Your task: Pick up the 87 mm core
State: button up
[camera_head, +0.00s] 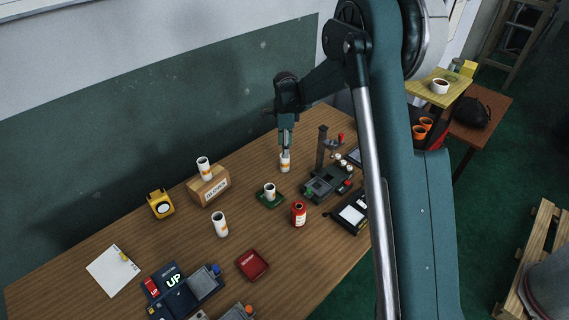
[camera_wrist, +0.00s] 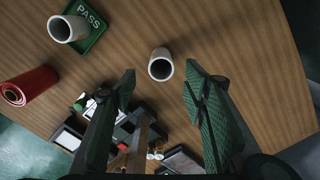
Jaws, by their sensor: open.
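Several white cores with orange marks stand on the wooden table; I cannot read which one is 87 mm. One core (camera_head: 285,163) stands upright right below my gripper (camera_head: 286,147). In the wrist view this core (camera_wrist: 161,66) shows its hollow end, between and just beyond the open fingers of my gripper (camera_wrist: 160,75), with nothing held. Another core (camera_head: 269,190) stands on a green tray marked PASS (camera_wrist: 96,38). A third core (camera_head: 220,225) stands on the table nearer the front.
A dark device with a post (camera_head: 321,150) stands close to the right of the core under my gripper. A red cylinder (camera_head: 299,214), a red tray (camera_head: 252,265), a yellow device (camera_head: 160,205) and white paper (camera_head: 108,272) are also on the table. Bare wood lies left of my gripper.

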aim_at(285, 162)
jog(key=shift+f, duration=1.3)
jog(key=shift+w+a+f+b, duration=0.1)
jog(key=shift+f+b, duration=0.2)
jog(key=shift+f, duration=1)
jog(key=shift+a+f+b, duration=0.1)
jog(key=shift+f+b, duration=0.15)
jog(key=shift+f, duration=1.05)
jog(key=c, duration=1)
